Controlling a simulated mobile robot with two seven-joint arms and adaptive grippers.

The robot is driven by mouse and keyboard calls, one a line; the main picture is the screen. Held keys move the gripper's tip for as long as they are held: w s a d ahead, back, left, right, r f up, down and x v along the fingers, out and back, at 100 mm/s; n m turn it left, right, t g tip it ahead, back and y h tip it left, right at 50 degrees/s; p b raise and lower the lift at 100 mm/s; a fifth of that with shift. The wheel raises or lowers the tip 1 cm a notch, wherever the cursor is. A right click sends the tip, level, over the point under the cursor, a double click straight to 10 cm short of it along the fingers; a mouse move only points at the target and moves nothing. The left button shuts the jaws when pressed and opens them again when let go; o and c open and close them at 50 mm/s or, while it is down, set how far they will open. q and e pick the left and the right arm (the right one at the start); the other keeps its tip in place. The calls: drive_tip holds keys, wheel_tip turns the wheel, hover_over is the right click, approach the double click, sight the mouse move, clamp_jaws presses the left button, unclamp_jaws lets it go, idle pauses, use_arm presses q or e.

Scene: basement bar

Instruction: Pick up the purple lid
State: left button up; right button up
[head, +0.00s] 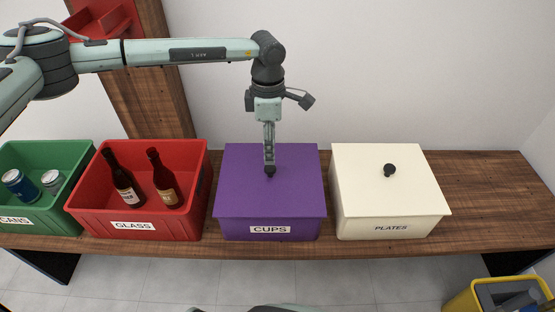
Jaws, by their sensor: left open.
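The purple lid (240,180) lies closed on the purple box (297,229) labelled CUPS, on the wooden counter. Its dark knob shows near the lid's middle, at the tip of my left gripper (269,166). My left gripper comes down from above and is open. I cannot tell whether its fingers are around the knob or just above it. My right gripper is not in view.
A white box (385,205) labelled PLATES with a dark knob stands to the right. A red crate (133,207) with two bottles and a green crate (50,158) with cans stand to the left. The counter (485,195) is clear at the far right.

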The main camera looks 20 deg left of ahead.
sight(270, 167)
use_arm(q)
drive_tip(key=f, duration=0.6)
drive_tip(key=shift+s+f+p, duration=0.15)
drive_tip(key=shift+s+p, duration=0.15)
drive_tip(key=shift+w+f, duration=0.1)
drive_tip(key=shift+f, duration=0.55)
drive_tip(key=shift+c, duration=0.6)
clamp_jaws()
